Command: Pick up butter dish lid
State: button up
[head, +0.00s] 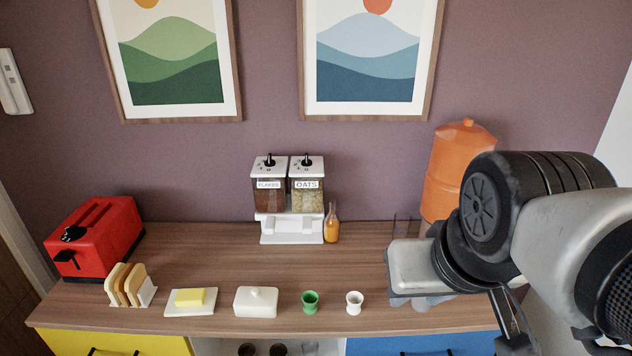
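The white butter dish lid (256,304), a rounded box shape with a small knob on top, sits on the wooden counter near its front edge. To its left is the butter dish base (203,309), a flat white plate with a yellow block of butter (189,297) on it. My gripper (424,302) is at the right, over the right part of the counter and well apart from the lid. Its fingers are mostly hidden under the hand, so their opening does not show.
A green egg cup (310,301) and a white egg cup (354,302) stand between the lid and my gripper. A toast rack (147,292) and red toaster (100,236) are left. A cereal dispenser (290,227) and bottle (331,225) stand behind; an orange dispenser (457,160) is back right.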

aim_at(250, 302)
jog(key=i+j, duration=0.1)
jog(key=j, duration=0.25)
jog(key=i+j, duration=0.1)
jog(key=j, duration=0.3)
jog(key=i+j, duration=0.1)
jog(key=j, duration=0.25)
jog(key=i+j, duration=0.1)
jog(key=j, duration=0.25)
